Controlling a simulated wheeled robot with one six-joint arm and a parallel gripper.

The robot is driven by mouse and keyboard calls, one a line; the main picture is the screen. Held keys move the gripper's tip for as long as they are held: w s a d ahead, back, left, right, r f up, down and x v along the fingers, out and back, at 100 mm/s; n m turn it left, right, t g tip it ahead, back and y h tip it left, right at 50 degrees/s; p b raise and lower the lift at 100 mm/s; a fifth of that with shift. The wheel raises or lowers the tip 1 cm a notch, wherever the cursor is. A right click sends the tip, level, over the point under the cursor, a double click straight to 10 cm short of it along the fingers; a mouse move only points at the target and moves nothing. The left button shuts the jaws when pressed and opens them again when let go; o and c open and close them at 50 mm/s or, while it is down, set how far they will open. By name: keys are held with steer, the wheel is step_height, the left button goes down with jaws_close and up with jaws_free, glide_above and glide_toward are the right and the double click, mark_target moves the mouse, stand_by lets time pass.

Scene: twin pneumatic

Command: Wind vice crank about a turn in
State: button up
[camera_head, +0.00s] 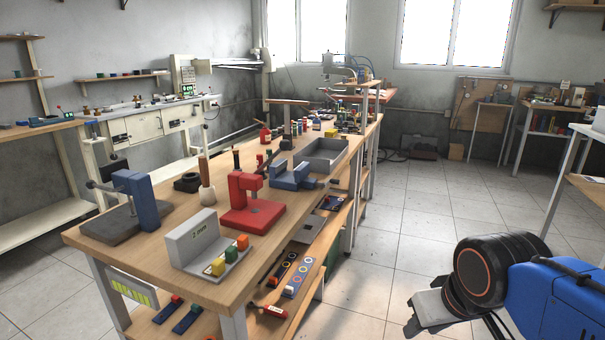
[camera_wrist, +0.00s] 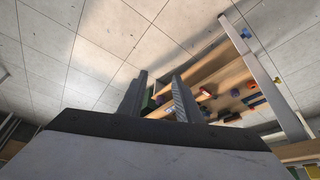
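A blue-grey vice (camera_head: 288,177) stands on the wooden workbench (camera_head: 150,262), near its right edge in the head view. A small dark part sticks out on its right side; I cannot make out the crank clearly. My gripper (camera_head: 424,308) is at the lower right of the head view, over the floor and well apart from the vice. In the wrist view my gripper's two fingers (camera_wrist: 160,92) stand apart with nothing between them. The vice cannot be made out in the wrist view.
A red press (camera_head: 245,200), a grey angled block (camera_head: 195,240) with coloured pieces and a blue upright fixture (camera_head: 140,195) stand on the bench. A lower shelf (camera_head: 305,262) holds strips and tools. Tiled floor (camera_head: 390,240) lies clear between bench and arm.

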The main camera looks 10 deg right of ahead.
mark_target(338, 182)
stand_by(0.3)
steer(key=w+a+r+m+g+y, duration=0.1)
steer(key=w+a+r+m+y, duration=0.15)
steer(key=w, duration=0.45)
steer(key=w+a+r+m+g+y, duration=0.1)
steer(key=w+y, duration=0.3)
steer(key=w, duration=0.3)
steer(key=w+a+r+m+g+y, duration=0.1)
steer(key=w+a+m+y, duration=0.15)
steer(key=w, duration=0.35)
steer(key=w+d+r+m+t+y, duration=0.1)
steer(key=w+d+m+t+y, duration=0.2)
steer(key=w+d, duration=0.7)
steer(key=w+d+r+m+t+y, duration=0.2)
steer(key=w+d+t+y, duration=0.35)
steer(key=w, duration=0.75)
steer(key=shift+g+h, duration=0.65)
steer(key=shift+h, duration=0.3)
steer(key=x, duration=1.6)
steer(key=shift+w+d, duration=0.1)
steer(key=shift+w, duration=0.35)
steer(key=shift+n, duration=0.3)
jaws_close()
